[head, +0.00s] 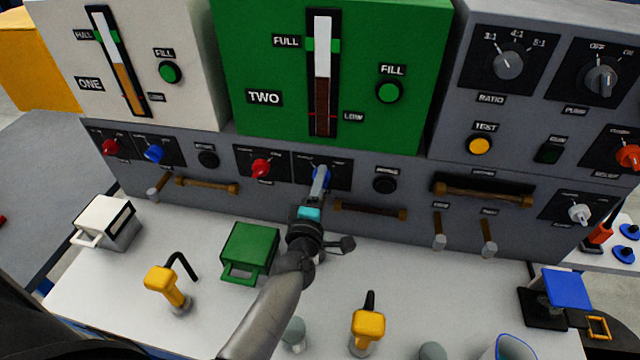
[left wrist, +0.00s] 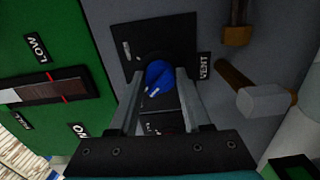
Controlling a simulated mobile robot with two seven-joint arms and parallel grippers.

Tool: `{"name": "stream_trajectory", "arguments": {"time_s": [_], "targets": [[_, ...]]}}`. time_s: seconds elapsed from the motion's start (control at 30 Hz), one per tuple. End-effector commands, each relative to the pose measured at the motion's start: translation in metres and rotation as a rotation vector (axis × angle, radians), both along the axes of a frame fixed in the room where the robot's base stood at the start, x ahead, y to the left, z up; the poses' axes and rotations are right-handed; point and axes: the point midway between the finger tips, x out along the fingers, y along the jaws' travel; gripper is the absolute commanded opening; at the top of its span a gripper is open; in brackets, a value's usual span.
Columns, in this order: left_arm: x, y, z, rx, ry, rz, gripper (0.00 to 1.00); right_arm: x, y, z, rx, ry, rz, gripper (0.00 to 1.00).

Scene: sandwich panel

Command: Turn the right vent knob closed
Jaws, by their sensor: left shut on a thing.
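The right vent knob (head: 321,173) is blue and sits on a black plate in the grey strip below the green TWO panel. In the left wrist view, the blue knob (left wrist: 158,77) shows white marks on its face, with a VENT label beside its plate. My left gripper (head: 318,190) reaches up to it from the front and is shut on it. In the left wrist view, the fingers of the gripper (left wrist: 160,92) are on either side of the knob. The fingers partly hide the knob in the head view. My right gripper is not in view.
A red knob (head: 260,168) is just left of the vent knob, and a black round knob (head: 385,185) is to its right. A brown handle (head: 370,210) sticks out below right. A green box (head: 249,251) and yellow-topped tools (head: 368,326) stand on the white table.

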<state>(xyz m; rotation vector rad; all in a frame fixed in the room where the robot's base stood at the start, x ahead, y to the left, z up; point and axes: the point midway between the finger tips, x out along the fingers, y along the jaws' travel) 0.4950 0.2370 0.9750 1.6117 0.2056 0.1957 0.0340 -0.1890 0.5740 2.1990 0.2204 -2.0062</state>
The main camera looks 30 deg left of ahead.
Motion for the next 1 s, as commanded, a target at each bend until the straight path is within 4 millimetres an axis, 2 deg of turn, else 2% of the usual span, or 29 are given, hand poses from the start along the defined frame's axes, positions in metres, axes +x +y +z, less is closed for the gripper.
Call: {"name": "stream_trajectory", "arguments": {"time_s": [0.67,0.7,0.93,1.0], "targets": [[-0.0003,-0.0002,-0.0003,-0.067,-0.016,0.0,0.0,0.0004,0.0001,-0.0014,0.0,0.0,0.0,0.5],[-0.0002,-0.0003,-0.0003,-0.067,-0.016,0.0,0.51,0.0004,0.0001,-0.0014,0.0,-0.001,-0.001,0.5],[-0.0002,-0.0001,-0.0002,-0.065,-0.016,0.0,0.76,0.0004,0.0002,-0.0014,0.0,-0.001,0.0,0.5],[-0.0001,-0.0001,-0.0001,-0.064,-0.016,0.0,0.78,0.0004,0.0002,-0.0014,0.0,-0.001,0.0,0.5]]}}
